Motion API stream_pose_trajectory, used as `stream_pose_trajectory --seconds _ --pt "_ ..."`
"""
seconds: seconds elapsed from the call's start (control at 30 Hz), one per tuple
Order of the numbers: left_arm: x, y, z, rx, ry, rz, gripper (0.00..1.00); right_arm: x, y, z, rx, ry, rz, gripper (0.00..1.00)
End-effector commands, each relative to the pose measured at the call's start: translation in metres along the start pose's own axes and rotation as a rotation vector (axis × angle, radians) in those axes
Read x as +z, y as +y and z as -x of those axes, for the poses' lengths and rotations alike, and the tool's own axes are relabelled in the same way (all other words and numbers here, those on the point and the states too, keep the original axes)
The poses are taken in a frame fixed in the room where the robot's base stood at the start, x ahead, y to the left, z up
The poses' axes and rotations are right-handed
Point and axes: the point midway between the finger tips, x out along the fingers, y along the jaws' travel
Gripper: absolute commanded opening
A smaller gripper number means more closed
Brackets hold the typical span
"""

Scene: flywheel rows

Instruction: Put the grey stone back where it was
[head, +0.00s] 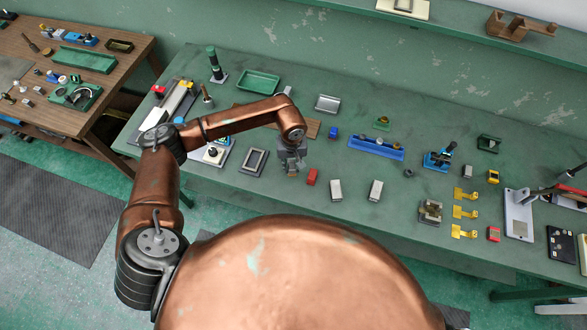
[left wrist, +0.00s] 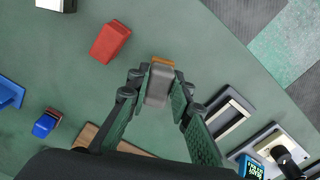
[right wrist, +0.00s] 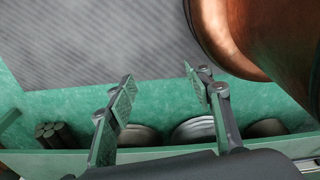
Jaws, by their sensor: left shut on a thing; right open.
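My left gripper (head: 291,162) is low over the green bench, left of a red block (head: 311,177). In the left wrist view its two green-padded fingers (left wrist: 159,88) are shut on a grey block, the grey stone (left wrist: 158,84). An orange-brown edge (left wrist: 163,61) shows at the stone's far end; I cannot tell whether it belongs to the stone. I cannot tell whether the stone touches the bench. My right gripper (right wrist: 158,85) is open and empty, seen in the right wrist view over the floor and bench edge.
A dark-framed tray (head: 254,162) lies just left of the left gripper, and also shows in the left wrist view (left wrist: 230,113). Two pale blocks (head: 335,190) (head: 375,190) stand to the right. A brown board (head: 312,128) and a blue block (head: 333,133) lie behind.

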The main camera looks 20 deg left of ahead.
Motion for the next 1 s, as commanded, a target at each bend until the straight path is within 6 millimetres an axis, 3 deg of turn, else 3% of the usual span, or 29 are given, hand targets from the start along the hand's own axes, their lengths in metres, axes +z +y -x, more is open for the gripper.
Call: stream_pose_trajectory --seconds 0.17,0.4,0.77,0.8,1.0 --pt "-0.007 0.002 -0.009 0.0 0.0 0.0 0.0 0.005 0.0 0.002 0.0 -0.008 -0.001 0.48" --pt "-0.006 0.002 -0.037 0.0 -0.001 -0.003 0.0 0.018 0.0 0.015 0.0 -0.025 -0.004 0.48" --pt "-0.007 0.002 -0.043 0.0 0.001 -0.004 0.0 0.016 0.0 0.009 0.0 -0.022 -0.003 0.48" --pt "-0.007 0.002 -0.043 -0.001 0.001 -0.004 0.2 0.015 0.0 0.009 0.0 -0.021 -0.003 0.48" --pt "-0.007 0.002 -0.042 0.0 0.001 -0.003 0.34 0.013 0.0 0.01 0.0 -0.018 -0.002 0.48"
